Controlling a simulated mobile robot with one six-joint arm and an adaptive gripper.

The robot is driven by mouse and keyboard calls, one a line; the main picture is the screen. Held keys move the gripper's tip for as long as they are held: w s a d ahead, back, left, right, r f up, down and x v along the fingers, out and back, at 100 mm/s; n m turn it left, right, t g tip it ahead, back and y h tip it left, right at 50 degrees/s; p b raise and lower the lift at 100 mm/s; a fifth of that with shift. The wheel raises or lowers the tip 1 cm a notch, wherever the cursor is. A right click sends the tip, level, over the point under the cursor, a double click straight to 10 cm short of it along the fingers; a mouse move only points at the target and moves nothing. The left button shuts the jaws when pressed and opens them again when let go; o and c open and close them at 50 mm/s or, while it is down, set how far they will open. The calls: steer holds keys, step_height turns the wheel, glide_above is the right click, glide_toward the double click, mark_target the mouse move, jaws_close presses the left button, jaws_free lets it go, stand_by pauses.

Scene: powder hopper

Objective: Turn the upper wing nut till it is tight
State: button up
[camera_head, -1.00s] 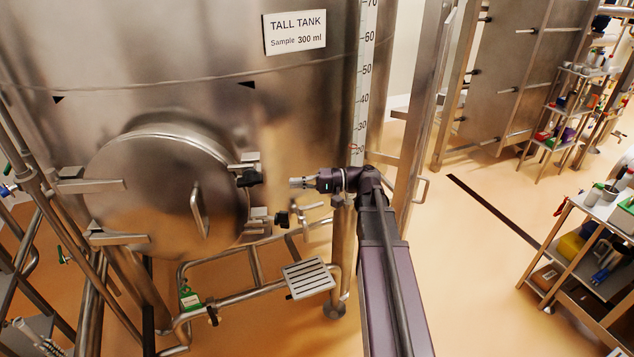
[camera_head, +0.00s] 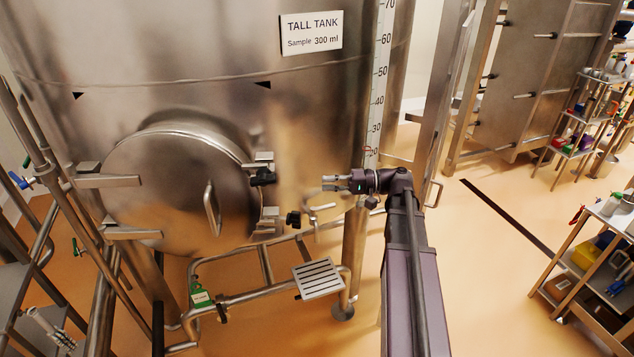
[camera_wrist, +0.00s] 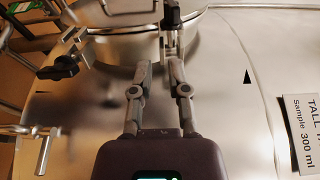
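The upper wing nut (camera_head: 262,177) is black and sits on the clamp at the right edge of the round tank door (camera_head: 165,190). My gripper (camera_head: 326,183) is to its right, apart from it and slightly lower in the head view. In the wrist view the two fingers of my gripper (camera_wrist: 161,66) are spread with nothing between them. The upper wing nut (camera_wrist: 172,18) shows ahead of the fingertips, near the top edge and partly cut off. The lower wing nut (camera_head: 293,219) is black and also shows at left in the wrist view (camera_wrist: 65,67).
A bent metal handle (camera_head: 318,212) stands below my gripper. A pipe frame (camera_head: 245,297) with a slotted step (camera_head: 318,278) runs low in front of the tank. A tank leg (camera_head: 354,260) stands close to my arm. A cart (camera_head: 590,260) is at right; open floor lies between.

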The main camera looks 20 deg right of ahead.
steer(key=shift+o, duration=1.1)
steer(key=shift+a+f, duration=0.2)
steer(key=n+t+h+b, duration=0.25)
steer(key=n+h, duration=0.65)
steer(key=h, duration=2.6)
glide_toward(257, 184)
steer(key=shift+p+v, duration=0.5)
steer(key=shift+v, duration=0.4)
steer(key=shift+d+f, duration=0.15)
steer(key=shift+p+x, duration=0.8)
steer(key=shift+x, duration=6.05)
